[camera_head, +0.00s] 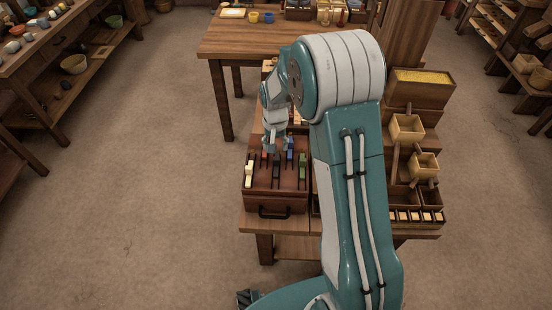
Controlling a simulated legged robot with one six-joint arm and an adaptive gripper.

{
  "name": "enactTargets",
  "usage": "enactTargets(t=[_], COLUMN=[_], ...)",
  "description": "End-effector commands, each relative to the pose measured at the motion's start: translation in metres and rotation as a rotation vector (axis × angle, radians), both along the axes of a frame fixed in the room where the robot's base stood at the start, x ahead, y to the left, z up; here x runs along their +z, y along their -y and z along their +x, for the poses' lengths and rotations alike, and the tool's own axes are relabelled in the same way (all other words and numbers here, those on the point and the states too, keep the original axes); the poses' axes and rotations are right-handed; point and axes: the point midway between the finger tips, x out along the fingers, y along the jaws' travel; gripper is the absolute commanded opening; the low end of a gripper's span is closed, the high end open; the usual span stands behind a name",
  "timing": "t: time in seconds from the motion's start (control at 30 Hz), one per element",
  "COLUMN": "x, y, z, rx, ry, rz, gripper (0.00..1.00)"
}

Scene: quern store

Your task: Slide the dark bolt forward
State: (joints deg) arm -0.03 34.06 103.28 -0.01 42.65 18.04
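The dark bolt (276,170) stands up in the middle of a reddish-brown slotted box (275,203) on a low wooden bench. Beside it are a cream bolt (249,173) at the left, a red bolt (264,157), a blue bolt (290,156) and a green bolt (302,173) at the right. My gripper (274,148) points down over the box, just behind the dark bolt in the picture. Its fingertips are small and partly merge with the bolts. I cannot tell whether it touches the dark bolt or whether its fingers are open.
A black handle (274,213) is on the box's front. Stepped wooden bins (420,90) and small trays stand to the right of my arm. A wooden table (240,45) stands behind, with shelves (60,60) at the far left. The floor (130,210) at left is clear.

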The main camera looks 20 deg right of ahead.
Motion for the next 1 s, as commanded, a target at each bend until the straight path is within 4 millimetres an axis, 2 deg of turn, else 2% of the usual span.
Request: enactTargets(t=[0.1,0.3,0.5,0.73,0.77,0.8,0.87,0.9,1.0], x=[-0.024,-0.056,-0.069,-0.069,-0.069,-0.069,-0.069,-0.069,-0.069], y=[0.001,0.001,0.0,0.0,0.0,0.0,0.0,0.0,0.0], z=[-0.001,-0.001,-0.001,0.0,0.0,0.0,0.0,0.0,0.0], rx=[0.0,0.0,0.0,0.0,0.0,0.0,0.0,0.0,0.0], ry=[-0.005,-0.004,-0.001,0.0,0.0,0.0,0.0,0.0,0.0], rz=[0.001,0.0,0.0,0.0,0.0,0.0,0.0,0.0,0.0], gripper=[0.66,0.66,0.66,0.66,0.61,0.43,0.17,0.0,0.0])
